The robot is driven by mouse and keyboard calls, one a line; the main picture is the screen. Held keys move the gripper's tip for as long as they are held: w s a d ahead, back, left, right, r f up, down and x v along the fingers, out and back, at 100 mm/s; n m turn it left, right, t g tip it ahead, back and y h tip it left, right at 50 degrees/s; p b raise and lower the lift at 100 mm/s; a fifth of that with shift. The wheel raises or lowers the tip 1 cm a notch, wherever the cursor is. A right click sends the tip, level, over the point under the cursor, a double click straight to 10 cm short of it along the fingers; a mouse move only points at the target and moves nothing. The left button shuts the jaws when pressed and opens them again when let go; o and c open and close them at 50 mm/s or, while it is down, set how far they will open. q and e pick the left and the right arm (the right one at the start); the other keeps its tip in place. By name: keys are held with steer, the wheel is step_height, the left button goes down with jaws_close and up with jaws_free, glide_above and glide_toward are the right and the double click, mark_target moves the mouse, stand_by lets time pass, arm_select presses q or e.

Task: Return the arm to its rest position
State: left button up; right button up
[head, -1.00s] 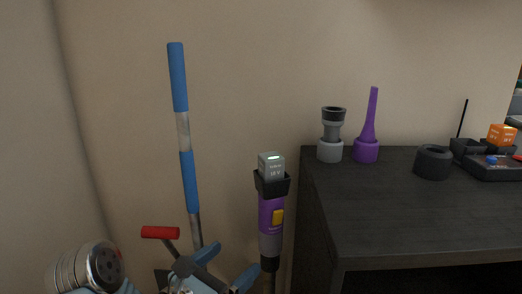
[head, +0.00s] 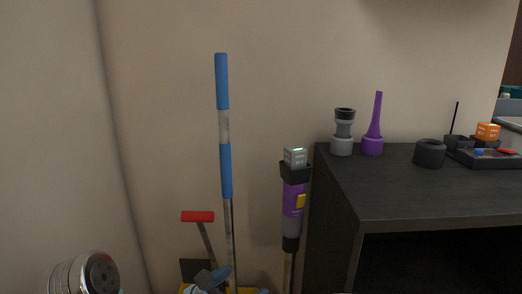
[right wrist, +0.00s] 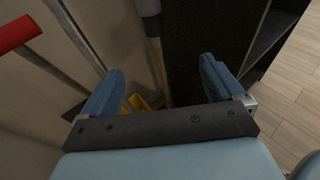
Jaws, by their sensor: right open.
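My right gripper (right wrist: 160,84) is open in the right wrist view, its two blue fingers wide apart with nothing held between them. It points down toward the floor area beside the dark cabinet. In the head view, blue and dark parts at the bottom edge, in front of the long-handled tools, appear to be the same gripper (head: 210,279), mostly cut off by the frame. A silver cylindrical joint of my own arm shows at the bottom left of the head view. My left gripper is not seen.
A blue-and-silver pole (head: 224,170), a red-handled tool (head: 198,216) and a purple stick vacuum (head: 293,198) stand by the wall. The dark cabinet (head: 420,200) holds a grey nozzle (head: 343,130), a purple nozzle (head: 373,132), a black ring (head: 429,153) and an orange block (head: 488,131).

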steer(key=d+f+m+g+y, duration=0.1)
steer(key=d+f+m+g, duration=0.4)
steer(key=f, duration=1)
steer(key=s+d+f+m+g+y, duration=0.2)
steer(key=s+d+f+m+y, duration=0.1)
steer(key=f+m, duration=0.5)
steer(key=s+d+f+m+g+y, duration=0.2)
steer(key=s+d+f+m+y, duration=0.2)
steer(key=f+m, duration=0.4)
steer(key=s+d+f+m+g+y, duration=0.2)
steer(key=s+d+f+m+y, duration=0.2)
steer(key=f+m, duration=0.5)
steer(key=shift+s+d+m+y, duration=0.2)
steer(key=shift+s+m+y, duration=0.2)
steer(key=shift+s+y, duration=0.25)
